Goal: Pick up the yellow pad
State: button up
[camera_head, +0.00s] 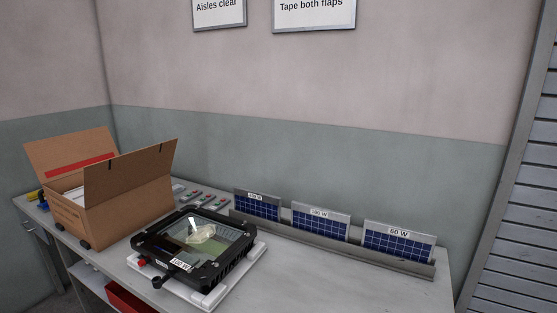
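I cannot make out a yellow pad for certain. A small yellow and blue item (37,198) shows at the far left, mostly hidden behind the open cardboard box (130,212). A black floodlight housing (178,270) lies face up on a white stand (215,296) at the front of the bench. A pale cream patch (201,234) shows within its glass face; I cannot tell whether it is a part or a reflection. My gripper is not in view.
The grey bench (310,288) is clear at front right. A grey rack (330,248) at the back holds blue solar panels marked with wattages. Small parts with red and green marks (203,199) lie behind the housing. A red bin (127,299) sits below the bench top.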

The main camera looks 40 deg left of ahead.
aim_at(33, 196)
jog(key=u, duration=2.85)
jog(key=i+j+u, duration=0.3)
jog(key=i, duration=0.65)
jog(key=i+u, duration=0.25)
jog(key=i, duration=0.75)
jog(key=i+z, duration=0.1)
jog(key=i, duration=0.8)
jog(key=i+j+z, duration=0.15)
jog(key=i, duration=0.75)
jog(key=i+j+z, duration=0.25)
jog(key=i+z, duration=0.2)
jog(key=i, duration=0.15)
jog(key=i+j+z, duration=0.45)
jog(key=i+j, duration=0.05)
jog(key=i, duration=0.05)
